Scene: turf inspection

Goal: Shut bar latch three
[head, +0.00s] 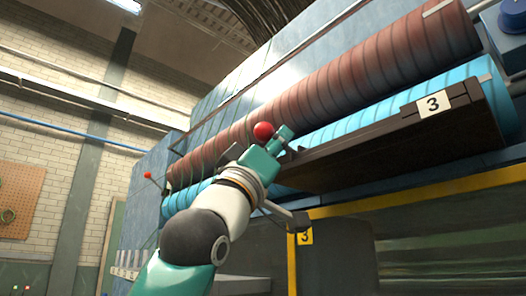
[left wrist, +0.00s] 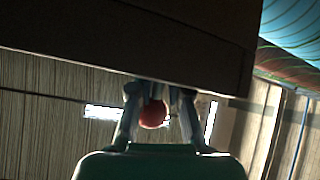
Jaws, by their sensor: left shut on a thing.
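A red ball knob (head: 263,131) shows at the fingers of my left gripper (head: 279,141) in the head view. In the left wrist view the red knob (left wrist: 153,114) sits between the two fingers of my left gripper (left wrist: 158,112), which is shut on it. The dark bar (head: 390,136) with a white "3" plate (head: 434,104) runs from beside my left gripper up to the right. The dark bar (left wrist: 130,55) also crosses the top of the left wrist view. The knob's joint to the bar is hidden. My right gripper is not in view.
A rust-red ribbed roll (head: 340,82) and a blue ribbed roll (head: 370,105) lie behind the bar. Another red knob (head: 147,175) on a thin rod stands at the left. Open room lies left of my arm.

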